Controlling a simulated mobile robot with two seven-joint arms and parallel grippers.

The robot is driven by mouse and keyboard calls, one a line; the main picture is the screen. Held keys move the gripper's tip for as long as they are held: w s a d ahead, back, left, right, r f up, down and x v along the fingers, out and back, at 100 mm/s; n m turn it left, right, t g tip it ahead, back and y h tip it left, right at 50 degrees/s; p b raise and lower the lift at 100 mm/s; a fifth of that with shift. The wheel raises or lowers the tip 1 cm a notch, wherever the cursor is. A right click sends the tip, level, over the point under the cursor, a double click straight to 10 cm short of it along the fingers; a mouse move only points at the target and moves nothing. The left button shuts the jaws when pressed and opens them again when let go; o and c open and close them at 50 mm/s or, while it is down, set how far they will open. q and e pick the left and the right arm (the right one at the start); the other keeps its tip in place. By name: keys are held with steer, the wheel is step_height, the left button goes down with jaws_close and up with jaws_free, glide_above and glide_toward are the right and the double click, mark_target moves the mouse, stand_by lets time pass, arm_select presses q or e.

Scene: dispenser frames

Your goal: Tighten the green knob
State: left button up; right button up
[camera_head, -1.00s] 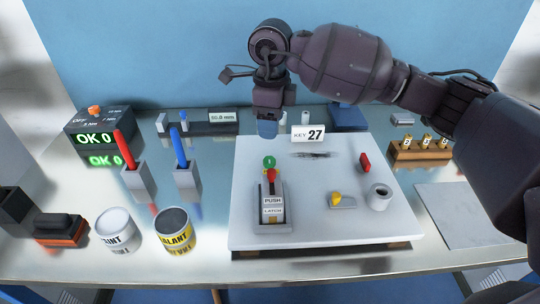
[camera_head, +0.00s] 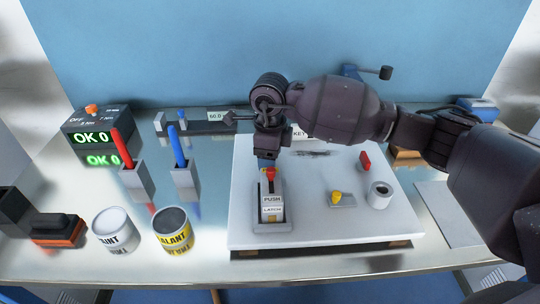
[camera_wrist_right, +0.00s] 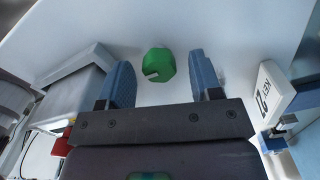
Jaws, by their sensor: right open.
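The green knob (camera_wrist_right: 159,64) shows in the right wrist view as a faceted round cap with a pale mark on its side, on the white board. My right gripper (camera_head: 267,163) is open, pointing down over the board. In the wrist view its two blue-grey fingers stand on either side of the knob, with a visible gap on each side. Whether the tips are level with the knob I cannot tell. In the head view the knob is hidden behind the gripper. My left gripper is not in view.
A red-handled latch (camera_head: 272,208) labelled PUSH LATCH stands just in front of the gripper. The white board (camera_head: 315,225) also bears a yellow knob (camera_head: 336,197), a white ring (camera_head: 379,195) and a red switch (camera_head: 365,160). The KEY 27 sign (camera_wrist_right: 271,93) stands close by in the wrist view.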

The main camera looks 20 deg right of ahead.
steer(key=c, duration=0.9)
steer(key=shift+c, duration=0.2)
